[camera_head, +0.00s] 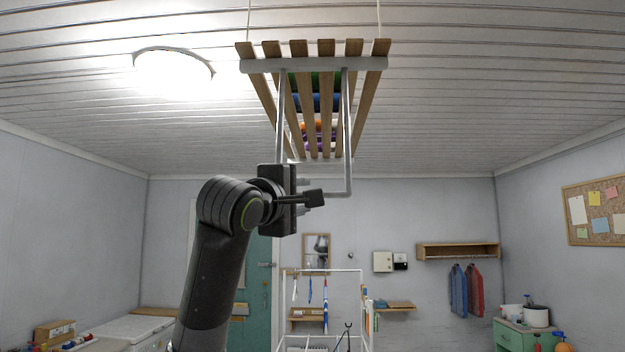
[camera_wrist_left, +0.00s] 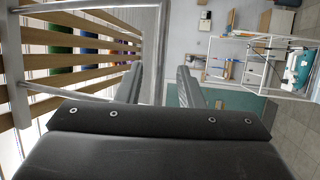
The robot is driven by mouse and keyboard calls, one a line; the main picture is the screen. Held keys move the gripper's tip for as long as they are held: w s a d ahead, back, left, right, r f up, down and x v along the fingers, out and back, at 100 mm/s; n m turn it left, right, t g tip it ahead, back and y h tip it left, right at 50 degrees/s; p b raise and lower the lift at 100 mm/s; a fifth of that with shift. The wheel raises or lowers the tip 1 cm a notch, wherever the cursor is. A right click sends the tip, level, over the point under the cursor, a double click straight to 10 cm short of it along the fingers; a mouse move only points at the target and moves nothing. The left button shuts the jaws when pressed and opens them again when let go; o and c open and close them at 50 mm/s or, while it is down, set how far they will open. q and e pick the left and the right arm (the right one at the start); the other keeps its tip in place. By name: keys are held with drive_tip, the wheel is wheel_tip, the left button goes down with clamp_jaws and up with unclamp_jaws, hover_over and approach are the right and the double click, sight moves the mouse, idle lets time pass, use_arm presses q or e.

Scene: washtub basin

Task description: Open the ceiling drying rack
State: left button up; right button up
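The ceiling drying rack (camera_head: 262,98) hangs from two cords, with wooden slats and grey crossbars. A grey U-shaped pull bar (camera_head: 348,140) hangs down from its near end. My left gripper (camera_head: 312,198) is up at the lower bar of that U and hides part of it. In the left wrist view, the fingers (camera_wrist_left: 161,88) are apart, and the grey bar (camera_wrist_left: 161,45) shows in the gap between them, apparently not clamped. The slats (camera_wrist_left: 95,62) show at the left of that view. My right gripper is not in view.
Coloured items (camera_head: 318,103) show between the slats. A ceiling lamp (camera_head: 173,64) is at the left. Below stand a white frame rack (camera_head: 362,300) and a teal door (camera_head: 258,290). The air right of the pull bar is clear.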

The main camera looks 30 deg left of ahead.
use_arm(q)
drive_tip(key=shift+p+x, duration=1.4)
drive_tip(key=shift+x, duration=1.35)
clamp_jaws()
